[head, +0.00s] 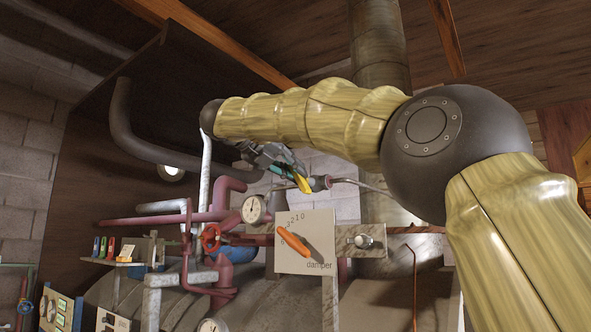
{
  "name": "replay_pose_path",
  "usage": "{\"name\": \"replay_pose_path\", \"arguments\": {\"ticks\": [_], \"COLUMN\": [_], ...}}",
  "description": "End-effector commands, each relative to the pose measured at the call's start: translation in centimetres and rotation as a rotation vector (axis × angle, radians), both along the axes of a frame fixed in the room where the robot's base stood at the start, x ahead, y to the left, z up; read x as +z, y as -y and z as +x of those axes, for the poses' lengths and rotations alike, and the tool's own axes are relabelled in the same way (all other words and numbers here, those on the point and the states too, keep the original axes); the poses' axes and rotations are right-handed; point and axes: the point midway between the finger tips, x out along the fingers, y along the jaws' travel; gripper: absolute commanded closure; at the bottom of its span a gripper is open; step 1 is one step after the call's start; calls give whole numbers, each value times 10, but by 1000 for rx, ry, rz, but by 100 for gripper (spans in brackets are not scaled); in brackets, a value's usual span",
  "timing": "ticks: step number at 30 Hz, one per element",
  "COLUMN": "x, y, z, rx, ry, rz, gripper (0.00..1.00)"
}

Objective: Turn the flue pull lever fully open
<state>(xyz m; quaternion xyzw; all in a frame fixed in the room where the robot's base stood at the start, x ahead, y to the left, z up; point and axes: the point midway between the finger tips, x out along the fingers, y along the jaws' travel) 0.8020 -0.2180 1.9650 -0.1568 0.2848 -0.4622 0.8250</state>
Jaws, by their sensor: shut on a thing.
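The flue pull lever (346,181) is a thin metal rod with a reddish-grey handle, running right towards the big flue pipe (378,60). Its right part passes behind my arm. My gripper (303,183) has come in from the upper left, with green and yellow parts showing at its fingers. It is shut on the handle of the flue pull lever, at the handle's left end. The fingers hide part of the handle.
Just below are an orange lever on a white plate marked "damper" (318,232) and a metal plate with a knob (363,241). A round gauge (254,209), red pipes and a red valve wheel (211,237) stand at the lower left. A dark pipe (150,145) bends behind my arm.

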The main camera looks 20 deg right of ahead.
Motion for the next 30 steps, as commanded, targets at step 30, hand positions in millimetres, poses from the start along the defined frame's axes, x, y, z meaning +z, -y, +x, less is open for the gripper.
{"name": "replay_pose_path", "arguments": {"ticks": [30], "x": [-25], "y": [-8], "z": [11], "rx": [-1], "ry": [-720], "rz": [-556], "gripper": [100]}}
